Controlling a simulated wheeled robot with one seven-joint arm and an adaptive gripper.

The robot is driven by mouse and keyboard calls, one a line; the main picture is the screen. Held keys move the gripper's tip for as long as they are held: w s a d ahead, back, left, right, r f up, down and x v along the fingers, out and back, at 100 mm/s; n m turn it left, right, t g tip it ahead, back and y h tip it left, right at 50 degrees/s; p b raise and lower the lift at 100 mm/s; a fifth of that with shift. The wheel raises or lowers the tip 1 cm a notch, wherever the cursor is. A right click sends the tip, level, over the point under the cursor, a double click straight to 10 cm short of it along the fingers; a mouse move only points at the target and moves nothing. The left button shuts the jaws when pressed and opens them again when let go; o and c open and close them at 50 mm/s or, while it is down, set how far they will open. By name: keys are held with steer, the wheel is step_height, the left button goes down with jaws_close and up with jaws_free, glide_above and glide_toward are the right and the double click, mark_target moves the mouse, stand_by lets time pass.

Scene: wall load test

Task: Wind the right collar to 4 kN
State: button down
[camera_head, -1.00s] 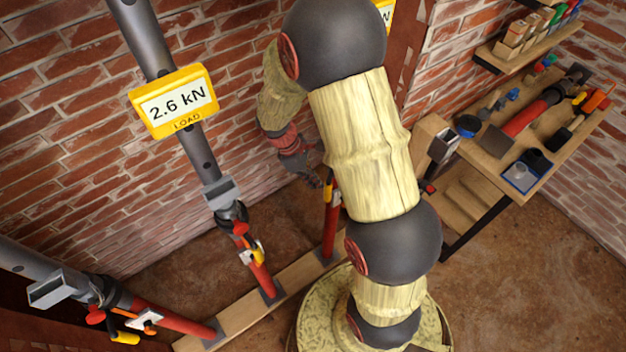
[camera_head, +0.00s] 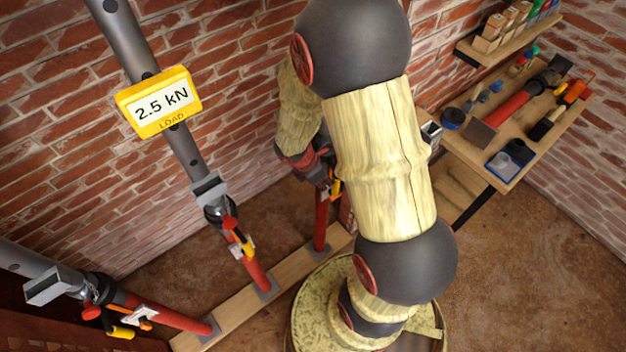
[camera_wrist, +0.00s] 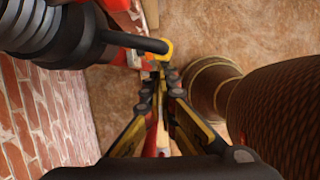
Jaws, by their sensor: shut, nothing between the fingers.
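The right prop's red lower tube (camera_head: 321,222) stands on the floor plank in the head view. Its collar and load display are hidden behind my arm there. In the wrist view a dark collar (camera_wrist: 78,42) beside a grey threaded tube fills the upper left. A black handle bar (camera_wrist: 135,42) reaches from it to a yellow end (camera_wrist: 166,49). My gripper (camera_wrist: 162,78) is shut and empty, its fingertips close below that yellow end. I cannot tell whether they touch. The middle prop's yellow load display (camera_head: 160,102) reads 2.5 kN.
The middle prop's collar (camera_head: 221,209) and the left prop's collar (camera_head: 98,293) are left of my arm. All stand on a wooden plank (camera_head: 240,302) along the brick wall. A workbench (camera_head: 475,150) with tools is at the right; bare floor lies in front of it.

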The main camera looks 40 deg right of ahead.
steer(key=s+d+n+t, duration=0.2)
steer(key=d+n, duration=0.4)
steer(key=d, duration=0.1)
steer(key=shift+s+n+t, duration=0.3)
steer(key=shift+s+n, duration=0.1)
steer(key=shift+r, duration=0.1)
steer(key=shift+a, duration=0.15)
